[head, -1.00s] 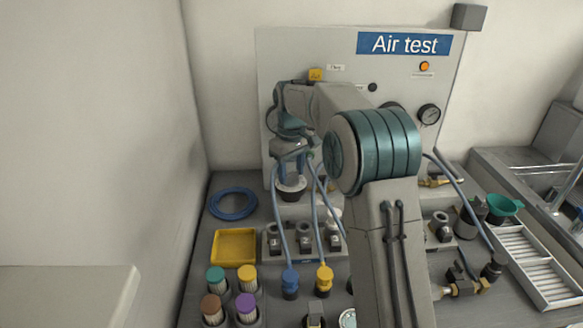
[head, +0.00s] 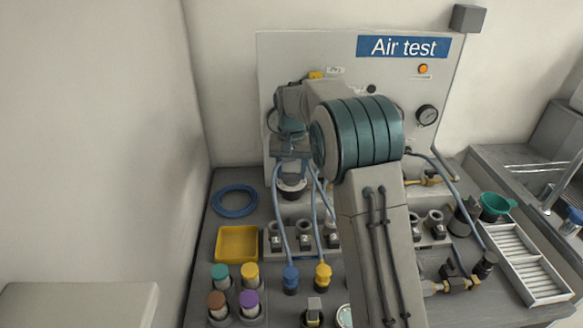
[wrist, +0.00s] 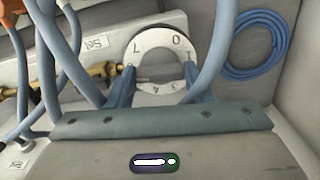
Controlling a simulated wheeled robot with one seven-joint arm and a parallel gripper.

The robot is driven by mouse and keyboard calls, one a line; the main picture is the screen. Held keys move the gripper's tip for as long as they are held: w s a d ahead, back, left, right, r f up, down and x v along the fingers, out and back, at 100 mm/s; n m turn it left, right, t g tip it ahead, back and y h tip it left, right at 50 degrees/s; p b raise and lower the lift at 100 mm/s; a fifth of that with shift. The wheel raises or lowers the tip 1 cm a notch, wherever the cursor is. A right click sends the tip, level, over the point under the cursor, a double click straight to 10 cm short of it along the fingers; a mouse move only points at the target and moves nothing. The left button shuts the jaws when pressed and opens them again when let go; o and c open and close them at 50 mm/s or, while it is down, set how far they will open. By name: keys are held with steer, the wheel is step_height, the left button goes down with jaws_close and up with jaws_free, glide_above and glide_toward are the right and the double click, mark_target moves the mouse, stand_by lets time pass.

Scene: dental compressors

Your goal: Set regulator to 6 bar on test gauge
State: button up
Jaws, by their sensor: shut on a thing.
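The regulator's black knob (head: 292,194) with a pale ring stands low at the left of the Air test panel (head: 300,55). In the wrist view its white numbered scale ring (wrist: 150,42) shows between the fingers. My gripper (head: 292,172) points down at the knob and is shut on it; the wrist view shows a blue finger on each side (wrist: 157,82). The grip contact itself is partly hidden. A round gauge (head: 427,115) is on the panel's right side; its needle is too small to read. My arm hides the panel's middle.
Blue hoses (head: 279,222) hang close beside my gripper, down to blue and yellow connectors (head: 322,276). A blue hose coil (head: 235,201) and a yellow tray (head: 237,244) lie at left. Colored-cap filters (head: 249,301) stand in front. An orange lamp (head: 423,69) is on the panel.

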mark_target(291, 173)
steer(key=shift+m, duration=0.4)
steer(key=o, duration=1)
steer(key=shift+r, duration=0.15)
step_height(291, 173, up, 14)
steer(key=p, duration=0.1)
steer(key=shift+f, duration=0.2)
